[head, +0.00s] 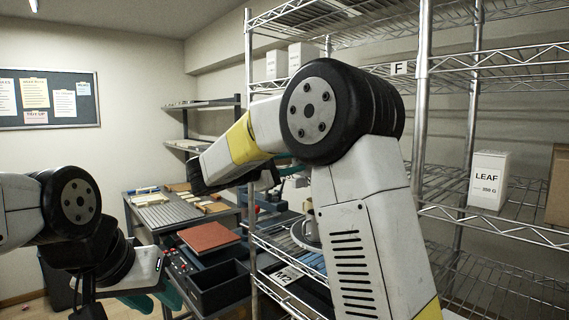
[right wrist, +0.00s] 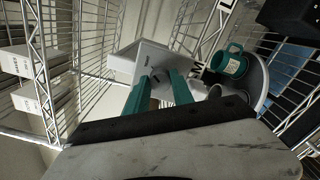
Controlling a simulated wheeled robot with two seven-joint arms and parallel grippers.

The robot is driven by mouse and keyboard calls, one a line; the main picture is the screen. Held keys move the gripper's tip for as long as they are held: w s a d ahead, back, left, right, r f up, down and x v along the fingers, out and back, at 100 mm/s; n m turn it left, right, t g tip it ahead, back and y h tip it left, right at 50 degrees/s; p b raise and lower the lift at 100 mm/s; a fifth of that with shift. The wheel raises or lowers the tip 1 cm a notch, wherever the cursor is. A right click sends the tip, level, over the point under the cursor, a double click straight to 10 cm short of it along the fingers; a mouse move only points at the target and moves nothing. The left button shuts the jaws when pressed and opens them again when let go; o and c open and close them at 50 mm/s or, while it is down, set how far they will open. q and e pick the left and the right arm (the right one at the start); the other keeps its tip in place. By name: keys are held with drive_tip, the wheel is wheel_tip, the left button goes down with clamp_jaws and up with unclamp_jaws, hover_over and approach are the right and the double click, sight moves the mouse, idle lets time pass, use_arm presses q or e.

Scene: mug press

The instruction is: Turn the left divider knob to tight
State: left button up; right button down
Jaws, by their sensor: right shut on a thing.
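In the right wrist view, the two teal fingers of my right gripper (right wrist: 157,92) reach to a pale grey block (right wrist: 153,58) on the wire rack. They are shut on a small brownish part between them, which looks like the knob but is mostly hidden. Its markings and how far it is turned cannot be read. In the head view my right forearm covers this spot. My left gripper (head: 153,297) is low at the left in the head view, with its teal fingers partly hidden by its own arm, away from the rack.
Rack posts and wire shelves (head: 495,212) surround the arm. A white LEAF box (head: 488,180) stands on the right shelf. A workbench holds a reddish-brown slab (head: 208,237).

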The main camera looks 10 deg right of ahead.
drive_tip(key=c, duration=1.1)
unclamp_jaws()
drive_tip(key=shift+a, duration=0.1)
drive_tip(key=v, duration=0.7)
drive_tip(key=shift+s+a, duration=0.25)
drive_tip(key=shift+f, duration=0.1)
